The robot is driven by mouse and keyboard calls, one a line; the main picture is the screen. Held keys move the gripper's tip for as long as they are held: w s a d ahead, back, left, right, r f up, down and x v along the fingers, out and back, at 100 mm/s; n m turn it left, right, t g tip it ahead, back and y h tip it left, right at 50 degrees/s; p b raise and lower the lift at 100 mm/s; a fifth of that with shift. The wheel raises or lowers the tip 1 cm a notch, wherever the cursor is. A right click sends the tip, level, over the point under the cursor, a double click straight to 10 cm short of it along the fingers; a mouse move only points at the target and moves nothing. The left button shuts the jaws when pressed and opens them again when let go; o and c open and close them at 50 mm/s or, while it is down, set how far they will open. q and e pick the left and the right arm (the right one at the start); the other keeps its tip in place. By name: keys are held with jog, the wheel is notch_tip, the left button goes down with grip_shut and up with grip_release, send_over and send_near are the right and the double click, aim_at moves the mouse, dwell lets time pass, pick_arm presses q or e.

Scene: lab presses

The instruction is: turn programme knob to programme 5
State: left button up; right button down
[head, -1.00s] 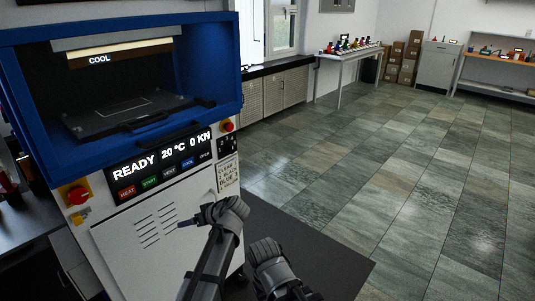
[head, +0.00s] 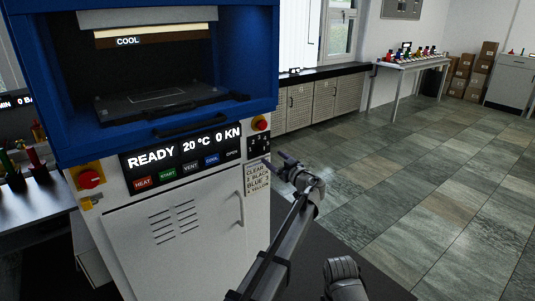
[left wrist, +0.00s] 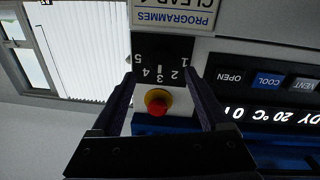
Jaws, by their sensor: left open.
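The programme knob panel (head: 259,142) is a small black plate with white digits at the right of the press front, under a red button. In the left wrist view the panel (left wrist: 165,53) appears upside down, with digits 1 to 5 in an arc. A short white mark stands near the 3; the dark knob blends into the black plate, so I cannot tell its exact setting. My left gripper (head: 275,160) is open and empty, just right of and below the panel. In the wrist view its fingers (left wrist: 160,80) flank the panel's lower digits and do not visibly touch it.
The red button on yellow (left wrist: 157,102) lies close beside the panel, between the fingers in the wrist view. A programme label (head: 257,179) is below the panel. The display (head: 182,155) reads READY, 20 °C, 0 KN. Floor (head: 420,200) to the right is clear.

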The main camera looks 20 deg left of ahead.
aim_at(264, 151)
pick_arm(q)
jog(key=x, duration=0.6)
jog(key=shift+w+a, duration=0.1)
jog(key=shift+a, duration=0.05)
jog(key=shift+c, duration=0.4)
grip_shut()
